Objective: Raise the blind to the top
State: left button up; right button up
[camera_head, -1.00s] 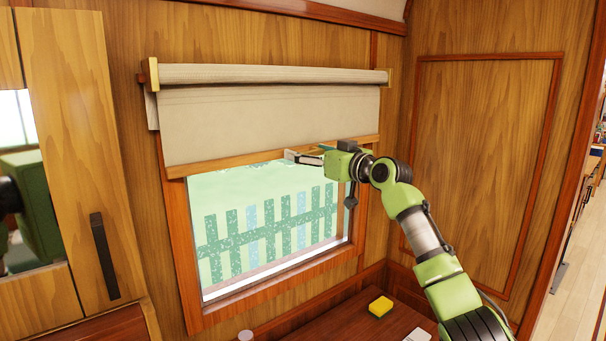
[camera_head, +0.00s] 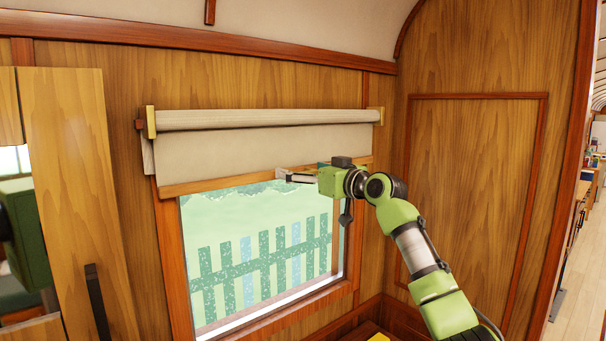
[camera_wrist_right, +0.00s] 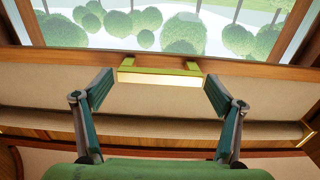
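The cream roller blind (camera_head: 250,149) hangs partly down over the top of the window, below its roll (camera_head: 265,117). A wooden bar (camera_head: 222,182) runs along its lower edge, and it also shows in the right wrist view (camera_wrist_right: 256,72). A pale handle with green brackets (camera_wrist_right: 160,77) sits on the bar. My right gripper (camera_wrist_right: 160,80) has one finger at each end of the handle, with the fingertips against or very close to it. In the head view my right gripper (camera_head: 298,176) is at the bar's right part. My left gripper is out of view.
The window (camera_head: 262,250) below the bar is unobstructed. Brass-coloured brackets (camera_head: 151,122) hold the roll's ends. A cabinet with a dark handle (camera_head: 97,300) stands at left. A panelled wall (camera_head: 475,190) stands right of my arm.

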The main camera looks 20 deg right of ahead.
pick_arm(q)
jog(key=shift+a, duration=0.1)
pick_arm(e)
jog(key=shift+f, duration=0.15)
jog(key=v, duration=1.2)
